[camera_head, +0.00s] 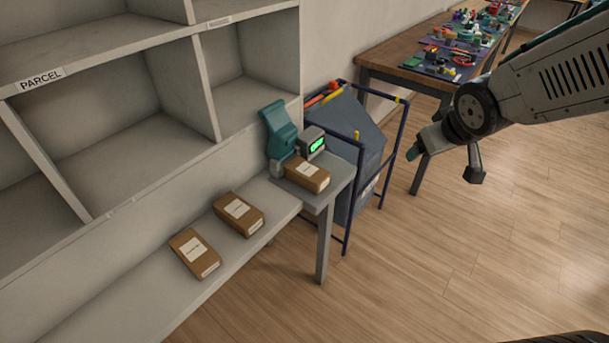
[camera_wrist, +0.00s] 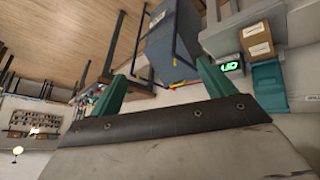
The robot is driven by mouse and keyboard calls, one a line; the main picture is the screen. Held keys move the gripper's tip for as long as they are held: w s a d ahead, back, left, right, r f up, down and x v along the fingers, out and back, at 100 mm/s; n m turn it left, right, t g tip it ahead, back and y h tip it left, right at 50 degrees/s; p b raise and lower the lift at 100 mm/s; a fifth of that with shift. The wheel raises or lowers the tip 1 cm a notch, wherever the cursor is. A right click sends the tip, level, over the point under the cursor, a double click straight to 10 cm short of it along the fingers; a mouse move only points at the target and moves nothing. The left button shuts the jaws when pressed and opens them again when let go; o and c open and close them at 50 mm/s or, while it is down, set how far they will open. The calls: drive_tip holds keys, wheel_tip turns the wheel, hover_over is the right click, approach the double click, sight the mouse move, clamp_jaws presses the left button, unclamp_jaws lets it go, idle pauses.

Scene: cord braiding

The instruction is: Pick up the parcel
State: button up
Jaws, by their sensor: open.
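Three brown cardboard parcels with white labels show in the head view. One parcel (camera_head: 306,174) sits on a small scale at the right end of the grey bench, beside a lit green display (camera_head: 317,147). Two more parcels, a middle one (camera_head: 238,214) and a nearer one (camera_head: 195,253), lie apart on the bench shelf. My gripper (camera_head: 445,160) is at the upper right, in the air over the floor, well away from the parcels. In the wrist view its two teal fingers (camera_wrist: 163,88) are spread wide with nothing between them. The parcel on the scale also shows there (camera_wrist: 257,41).
A grey shelf unit with a PARCEL label (camera_head: 41,77) stands behind the bench. A teal device (camera_head: 279,130) stands behind the scale. A blue-framed cart (camera_head: 357,150) is right of the bench. A wooden table (camera_head: 405,52) holds many small items. The wooden floor (camera_head: 450,260) is clear.

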drive_tip(key=w+a+f+n+t+y, duration=0.2)
drive_tip(key=w+a+f+n+y, duration=0.1)
drive_tip(key=w+a+f, duration=0.3)
drive_tip(key=n+g+y, duration=0.1)
drive_tip(key=n+y, duration=0.3)
drive_tip(key=y, duration=0.4)
approach(316, 173)
drive_tip(key=s+a+x, duration=0.1)
drive_tip(key=x, duration=0.7)
drive_tip(key=w+d+x, duration=0.1)
drive_tip(key=x, duration=0.1)
drive_tip(key=shift+w+a+f, duration=0.15)
drive_tip(key=shift+a+f, duration=0.1)
drive_tip(key=shift+a, duration=0.05)
drive_tip(key=c, duration=1.2)
drive_tip(key=shift+o, duration=0.2)
drive_tip(key=shift+r, duration=0.1)
